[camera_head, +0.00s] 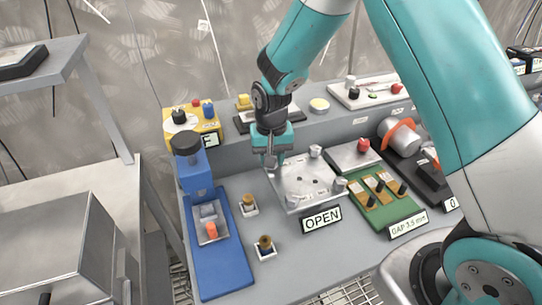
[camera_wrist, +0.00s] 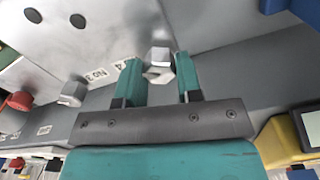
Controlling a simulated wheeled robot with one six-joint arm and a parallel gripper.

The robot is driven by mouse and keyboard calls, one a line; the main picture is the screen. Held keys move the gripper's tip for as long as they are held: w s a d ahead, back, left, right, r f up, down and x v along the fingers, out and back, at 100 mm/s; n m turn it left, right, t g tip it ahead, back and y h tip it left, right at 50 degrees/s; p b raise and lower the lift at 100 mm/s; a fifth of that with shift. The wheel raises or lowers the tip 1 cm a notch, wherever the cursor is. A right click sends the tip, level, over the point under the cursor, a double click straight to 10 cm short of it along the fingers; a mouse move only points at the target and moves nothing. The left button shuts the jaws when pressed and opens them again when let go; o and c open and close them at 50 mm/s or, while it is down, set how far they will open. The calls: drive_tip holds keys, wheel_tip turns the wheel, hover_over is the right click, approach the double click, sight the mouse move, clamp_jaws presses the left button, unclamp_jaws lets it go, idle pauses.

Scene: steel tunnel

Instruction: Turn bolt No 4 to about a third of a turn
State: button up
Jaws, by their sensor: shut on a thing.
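A square metal plate (camera_head: 308,180) lies on the grey bench with hex bolts at its corners. My gripper (camera_head: 272,162) points down at the plate's back left corner. In the wrist view my gripper (camera_wrist: 158,80) has its teal fingers on either side of a silver hex bolt head (camera_wrist: 159,58) and is shut on it. An upside-down label (camera_wrist: 100,75) reading "NO 4" lies near this bolt. Another bolt (camera_wrist: 73,92) stands to its left. In the head view the held bolt is mostly hidden by the fingers.
An "OPEN" sign (camera_head: 321,218) stands in front of the plate. A blue press-like fixture (camera_head: 195,175) is at left, with two small brass parts between. A green gap board (camera_head: 380,205) is at right. A raised shelf with a yellow box (camera_head: 195,125) runs behind.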

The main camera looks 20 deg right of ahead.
drive_tip(key=shift+w+m, duration=0.1)
drive_tip(key=shift+m, duration=0.3)
drive_tip(key=o, duration=0.9)
drive_tip(key=shift+o, duration=0.2)
drive_tip(key=shift+r, duration=0.15)
wheel_tip(320, 180, up, 17)
drive_tip(key=shift+b, duration=0.45)
drive_tip(key=shift+r, duration=0.1)
